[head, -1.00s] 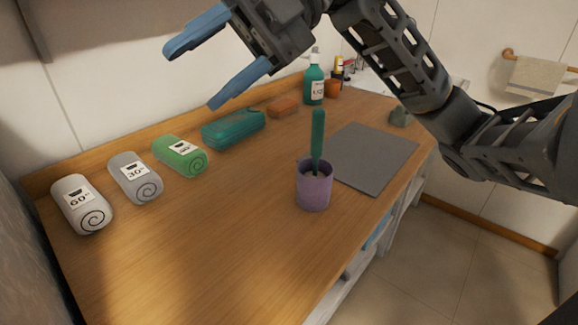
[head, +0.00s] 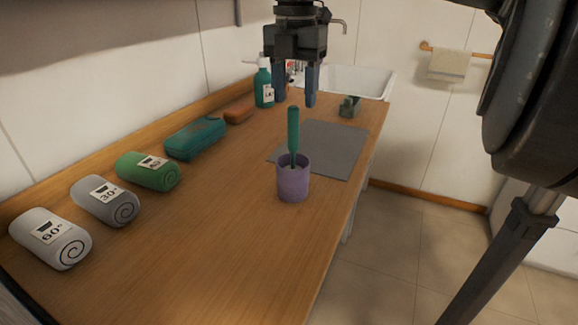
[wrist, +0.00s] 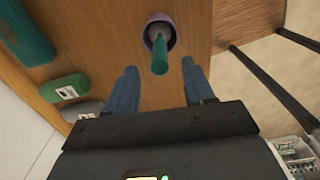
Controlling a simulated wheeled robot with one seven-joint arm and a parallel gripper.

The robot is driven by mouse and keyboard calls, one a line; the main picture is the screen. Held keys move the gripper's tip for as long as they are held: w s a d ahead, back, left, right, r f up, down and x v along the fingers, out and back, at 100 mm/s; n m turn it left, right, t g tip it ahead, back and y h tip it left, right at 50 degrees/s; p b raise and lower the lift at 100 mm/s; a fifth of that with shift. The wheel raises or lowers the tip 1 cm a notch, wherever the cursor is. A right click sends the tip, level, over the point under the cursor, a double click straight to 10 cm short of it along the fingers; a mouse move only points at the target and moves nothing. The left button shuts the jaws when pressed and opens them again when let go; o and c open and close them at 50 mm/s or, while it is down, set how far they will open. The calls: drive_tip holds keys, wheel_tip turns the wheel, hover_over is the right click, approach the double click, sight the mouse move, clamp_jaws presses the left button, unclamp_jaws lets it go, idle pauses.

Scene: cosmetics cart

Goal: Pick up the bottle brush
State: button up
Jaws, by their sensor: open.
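The bottle brush (head: 293,135) stands upright, handle up, in a purple cup (head: 292,182) on the wooden counter. Its green handle is in sight; its lower end is hidden inside the cup. In the wrist view the handle (wrist: 160,55) points toward the camera, with the cup rim (wrist: 171,28) around it. My gripper (head: 297,98) points down above the counter, its blue fingers apart and empty. In the wrist view the fingertips (wrist: 157,68) lie on either side of the handle's line, apart from it.
Rolled towels in white (head: 52,238), grey (head: 106,200) and green (head: 148,171) lie along the counter's left, with a teal case (head: 195,138) beyond. A grey mat (head: 335,150) lies behind the cup. A teal bottle (head: 264,85) stands farther back. The counter around the cup is clear.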

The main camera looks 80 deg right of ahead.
sight(293, 106)
drive_tip(key=shift+w+a+f+p, duration=0.1)
drive_tip(key=shift+f+p, duration=0.2)
drive_tip(key=shift+f, duration=1.25)
drive_tip(key=shift+a+f+p, duration=0.1)
drive_tip(key=shift+f+p, duration=0.2)
drive_tip(key=shift+f, duration=1.25)
clamp_jaws()
